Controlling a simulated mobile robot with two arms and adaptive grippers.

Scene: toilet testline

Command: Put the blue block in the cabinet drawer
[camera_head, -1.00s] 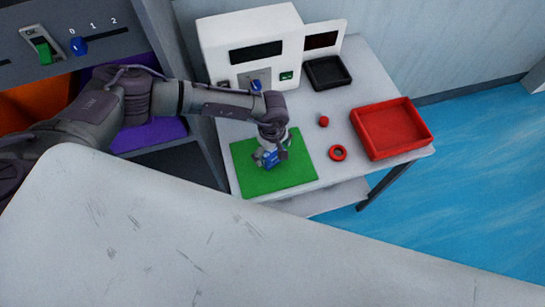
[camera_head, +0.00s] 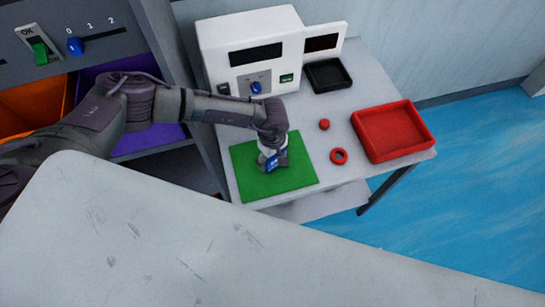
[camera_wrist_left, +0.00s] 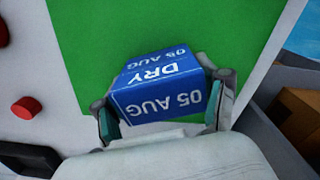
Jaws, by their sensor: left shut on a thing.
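The blue block (camera_wrist_left: 158,92) carries white lettering, "DRY" and "05 AUG", in the left wrist view. My left gripper (camera_wrist_left: 165,110) is shut on it, one finger at each side. In the head view the left gripper (camera_head: 271,155) points down over the green mat (camera_head: 300,175), and part of the blue block (camera_head: 271,162) shows between the fingers. I cannot tell whether the block touches the mat. Cabinet compartments with an orange bin (camera_head: 38,105) and a purple bin (camera_head: 105,70) are at the left, partly hidden by my left arm. My right gripper is not in view.
A white machine (camera_head: 250,45) with a blue knob stands at the table's back. A pale surface (camera_head: 200,240) fills the foreground.

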